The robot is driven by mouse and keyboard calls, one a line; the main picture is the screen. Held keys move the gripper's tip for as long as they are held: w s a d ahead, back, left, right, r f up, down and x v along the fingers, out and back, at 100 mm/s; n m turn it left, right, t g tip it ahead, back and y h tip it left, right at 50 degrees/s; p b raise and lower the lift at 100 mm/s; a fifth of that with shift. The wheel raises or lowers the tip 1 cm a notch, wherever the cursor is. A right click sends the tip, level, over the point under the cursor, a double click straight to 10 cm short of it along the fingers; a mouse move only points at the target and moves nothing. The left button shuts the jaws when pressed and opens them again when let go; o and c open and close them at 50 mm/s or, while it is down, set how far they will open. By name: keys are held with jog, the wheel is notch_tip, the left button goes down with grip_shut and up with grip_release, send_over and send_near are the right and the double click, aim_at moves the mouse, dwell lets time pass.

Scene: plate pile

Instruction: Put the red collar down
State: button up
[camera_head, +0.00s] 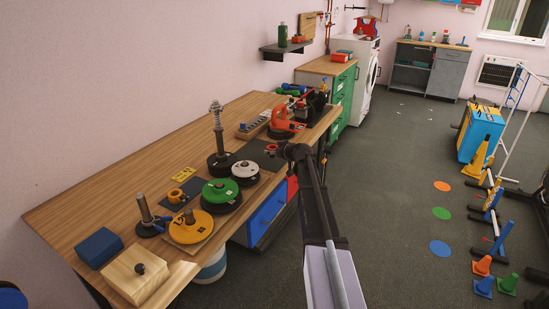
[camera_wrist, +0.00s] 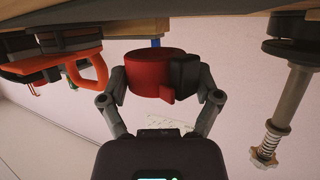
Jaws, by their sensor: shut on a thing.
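The red collar (camera_wrist: 150,72), a short ring with a black block and a small red tab on its side, sits between the two fingers of my gripper (camera_wrist: 163,85) in the wrist view, which is upside down. The fingers are shut on it from both sides. A narrow gap shows between the collar and the wooden bench edge (camera_wrist: 140,27) in that view; I cannot tell its real height. In the head view the red collar (camera_head: 270,148) is a small red patch over a dark mat (camera_head: 254,153), beside my gripper (camera_head: 284,150); my arm partly hides this area.
An orange-handled weight (camera_head: 284,122) stands behind. Open floor lies to the right.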

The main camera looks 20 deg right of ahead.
aim_at(273, 160)
jog(key=shift+f+b, duration=1)
jog(key=shift+f, duration=0.3)
jog(key=shift+f, duration=0.2)
jog(key=shift+f+b, duration=0.1)
jog(key=shift+b, duration=0.3)
jog(key=shift+s+f, duration=0.1)
jog(key=shift+f, duration=0.15)
jog(key=shift+c, duration=0.5)
jog(key=o, duration=1)
jog(key=shift+o, duration=0.4)
jog(key=shift+r, duration=0.15)
